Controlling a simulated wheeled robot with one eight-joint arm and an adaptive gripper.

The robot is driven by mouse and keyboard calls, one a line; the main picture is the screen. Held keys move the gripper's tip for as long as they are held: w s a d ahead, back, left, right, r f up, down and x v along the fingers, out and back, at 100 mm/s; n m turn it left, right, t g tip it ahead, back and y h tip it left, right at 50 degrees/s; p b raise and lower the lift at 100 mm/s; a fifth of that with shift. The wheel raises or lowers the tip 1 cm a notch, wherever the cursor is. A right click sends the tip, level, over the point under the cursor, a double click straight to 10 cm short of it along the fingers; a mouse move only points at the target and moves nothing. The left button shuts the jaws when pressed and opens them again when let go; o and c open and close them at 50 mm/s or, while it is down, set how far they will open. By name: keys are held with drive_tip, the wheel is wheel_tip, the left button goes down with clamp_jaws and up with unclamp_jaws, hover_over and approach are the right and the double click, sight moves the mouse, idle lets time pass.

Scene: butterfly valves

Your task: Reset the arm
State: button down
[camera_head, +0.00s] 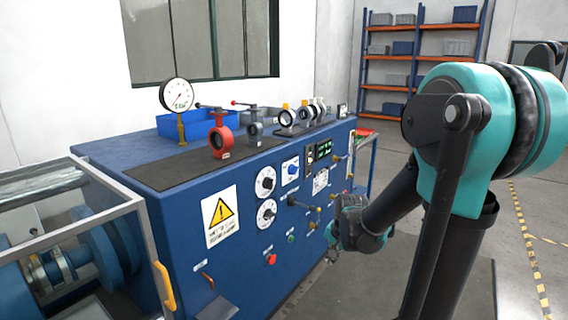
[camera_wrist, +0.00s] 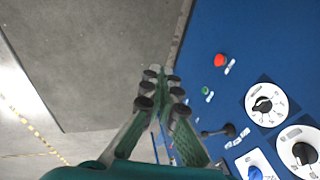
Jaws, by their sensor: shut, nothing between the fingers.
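My gripper shows in the wrist view (camera_wrist: 162,85), its two green-padded fingers together at the tips with nothing between them. It points down along the front of the blue valve bench (camera_head: 180,225). In the head view my teal and black arm reaches to the front of the bench, and the fingertips there are small and hard to make out. A red butterfly valve (camera_head: 220,136) and a grey valve (camera_head: 254,128) stand upright on the dark mat on top. Several more valves (camera_head: 287,118) stand farther back in a row.
A pressure gauge (camera_head: 177,96) and a blue bin (camera_head: 185,122) stand on the bench. Its front carries dials (camera_head: 265,182), a red button (camera_wrist: 219,60) and protruding knobs close to my gripper. A framed machine (camera_head: 75,255) is at left. Floor to the right is open.

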drive_tip(key=s+d+f+n, duration=0.1)
drive_tip(key=s+d+n, duration=0.1)
drive_tip(key=s+n, duration=0.2)
drive_tip(key=s+d+f+n+h, duration=0.1)
drive_tip(key=s+n, duration=0.2)
drive_tip(key=s, duration=0.8)
drive_tip(key=shift+s+d+f+n, duration=0.15)
drive_tip(key=shift+s+d+n, duration=0.05)
drive_tip(key=shift+d+n, duration=0.2)
